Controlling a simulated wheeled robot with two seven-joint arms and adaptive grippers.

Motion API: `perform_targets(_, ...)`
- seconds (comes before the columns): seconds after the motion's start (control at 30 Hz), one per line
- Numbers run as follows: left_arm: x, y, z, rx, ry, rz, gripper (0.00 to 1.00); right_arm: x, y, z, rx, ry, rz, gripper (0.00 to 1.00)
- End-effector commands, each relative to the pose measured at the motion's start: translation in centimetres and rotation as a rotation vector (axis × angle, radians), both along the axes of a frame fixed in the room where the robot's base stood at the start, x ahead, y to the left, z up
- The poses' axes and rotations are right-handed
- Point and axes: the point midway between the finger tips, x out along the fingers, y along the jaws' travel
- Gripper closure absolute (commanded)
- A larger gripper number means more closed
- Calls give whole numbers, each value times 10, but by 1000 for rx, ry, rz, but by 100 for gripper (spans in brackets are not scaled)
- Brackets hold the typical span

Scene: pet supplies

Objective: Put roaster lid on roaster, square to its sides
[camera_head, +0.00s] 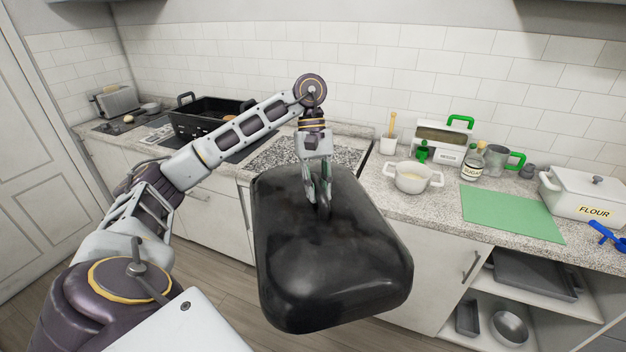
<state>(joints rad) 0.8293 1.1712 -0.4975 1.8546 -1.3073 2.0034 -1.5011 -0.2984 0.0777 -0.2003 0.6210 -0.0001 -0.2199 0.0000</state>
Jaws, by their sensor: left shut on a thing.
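The roaster lid (335,262) is a large black rounded-rectangular cover. It hangs in the air in front of the counter, near the middle of the view, and looks tilted. My left gripper (322,200) is shut on it at the middle of its top; the grasped part is mostly hidden by the fingers. My right gripper is not in view.
A toaster (117,100) stands at the far left. On the right counter are a white pot (412,180), a sugar bottle (472,163), a green mat (512,213) and a flour box (585,197). Bare speckled counter (385,205) lies left of the mat. Open shelves below hold pans.

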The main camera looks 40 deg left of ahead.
Motion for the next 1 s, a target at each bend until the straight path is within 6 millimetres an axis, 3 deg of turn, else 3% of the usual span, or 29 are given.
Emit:
perform_targets(0.27, 7, -22, -39, -2, -1, -146, 100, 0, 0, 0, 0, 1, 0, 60)
perform_targets(1.0, 32, -101, -187, -3, -4, -683, 100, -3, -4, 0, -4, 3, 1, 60)
